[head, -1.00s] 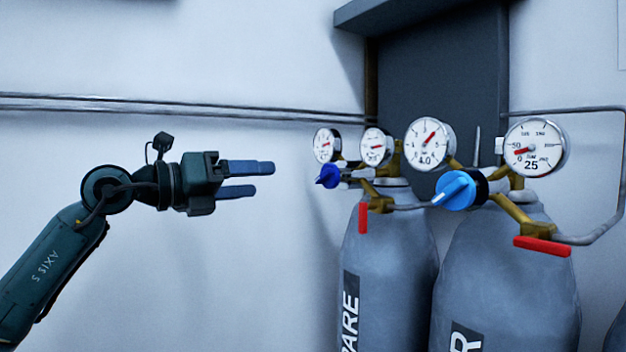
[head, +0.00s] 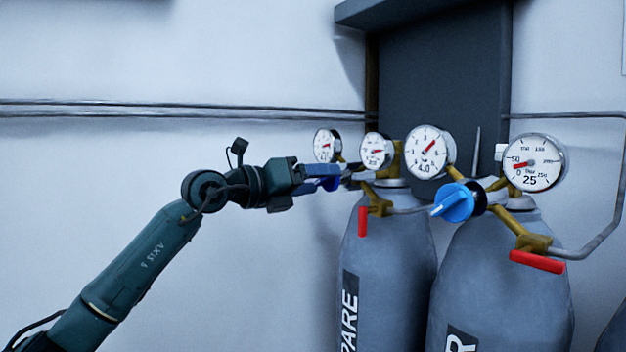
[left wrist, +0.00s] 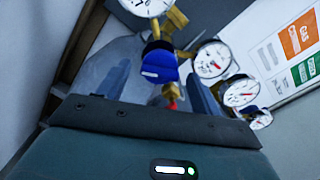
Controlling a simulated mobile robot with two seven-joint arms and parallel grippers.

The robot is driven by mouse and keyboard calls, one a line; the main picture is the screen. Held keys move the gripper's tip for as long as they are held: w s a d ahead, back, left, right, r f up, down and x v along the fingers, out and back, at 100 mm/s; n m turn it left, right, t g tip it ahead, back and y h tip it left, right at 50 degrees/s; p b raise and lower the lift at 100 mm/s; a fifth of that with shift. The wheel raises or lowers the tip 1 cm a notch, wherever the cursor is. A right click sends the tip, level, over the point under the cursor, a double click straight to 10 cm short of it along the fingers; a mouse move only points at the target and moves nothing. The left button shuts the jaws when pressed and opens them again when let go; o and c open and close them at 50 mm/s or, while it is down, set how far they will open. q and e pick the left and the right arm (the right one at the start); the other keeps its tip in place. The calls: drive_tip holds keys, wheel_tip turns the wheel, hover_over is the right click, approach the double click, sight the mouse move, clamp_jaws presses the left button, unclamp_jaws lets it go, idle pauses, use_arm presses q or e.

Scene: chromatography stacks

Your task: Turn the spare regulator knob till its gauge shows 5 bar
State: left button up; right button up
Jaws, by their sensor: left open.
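The spare cylinder (head: 385,250), marked "PARE" where its label shows, carries a regulator with two gauges. Its left gauge (head: 325,146) and right gauge (head: 376,151) are too small to read in the head view. The dark blue spare regulator knob (head: 331,184) is partly hidden by my left gripper (head: 333,178). The knob also shows in the left wrist view (left wrist: 160,68), between the two open fingers. My left gripper is open at the knob; I cannot tell whether either finger touches it. My right gripper is not in view.
A second cylinder (head: 500,285) stands to the right, with a light blue knob (head: 453,202), a gauge marked 4.0 (head: 428,149) and one marked 25 (head: 534,163). Red valve handles (head: 362,222) hang close below. A pipe runs along the wall; space at left is free.

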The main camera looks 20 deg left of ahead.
use_arm(q)
drive_tip(key=shift+c, duration=0.4)
drive_tip(key=c, duration=0.9)
drive_tip(key=shift+m, duration=0.9)
drive_tip(key=o, duration=1)
